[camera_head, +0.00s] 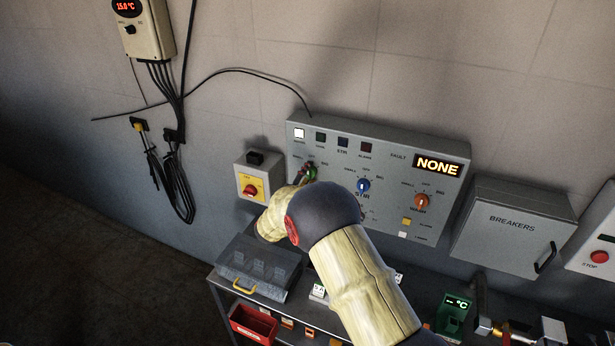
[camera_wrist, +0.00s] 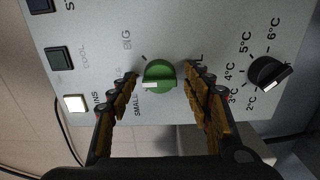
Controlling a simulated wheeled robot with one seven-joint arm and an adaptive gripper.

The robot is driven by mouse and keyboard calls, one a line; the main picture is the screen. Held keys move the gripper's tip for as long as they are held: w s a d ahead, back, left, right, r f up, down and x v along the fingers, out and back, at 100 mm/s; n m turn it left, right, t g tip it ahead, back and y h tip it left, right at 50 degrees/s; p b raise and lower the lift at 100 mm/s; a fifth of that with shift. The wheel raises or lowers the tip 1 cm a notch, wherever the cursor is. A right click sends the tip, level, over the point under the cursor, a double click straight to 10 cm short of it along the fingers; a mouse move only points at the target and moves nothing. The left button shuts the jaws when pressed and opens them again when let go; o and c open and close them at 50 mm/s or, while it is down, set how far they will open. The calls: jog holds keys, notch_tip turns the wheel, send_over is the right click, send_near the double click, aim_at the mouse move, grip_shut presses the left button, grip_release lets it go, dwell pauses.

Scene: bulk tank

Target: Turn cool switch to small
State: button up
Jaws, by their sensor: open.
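The cool switch is a green round knob (camera_wrist: 160,76) on the grey control panel (camera_wrist: 220,20). Its white mark faces left in the wrist view, on the side of the SMALL label, with BIG printed further up.
A black temperature dial (camera_wrist: 268,73) sits right of the switch in the wrist view. In the head view, a blue stir knob (camera_head: 363,185) and an orange wash knob (camera_head: 422,201) lie to the right. The fault display (camera_head: 437,166) reads NONE. A red-switch box (camera_head: 252,160) is left.

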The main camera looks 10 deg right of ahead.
jog(key=c, duration=1.2)
jog(key=shift+o, duration=0.2)
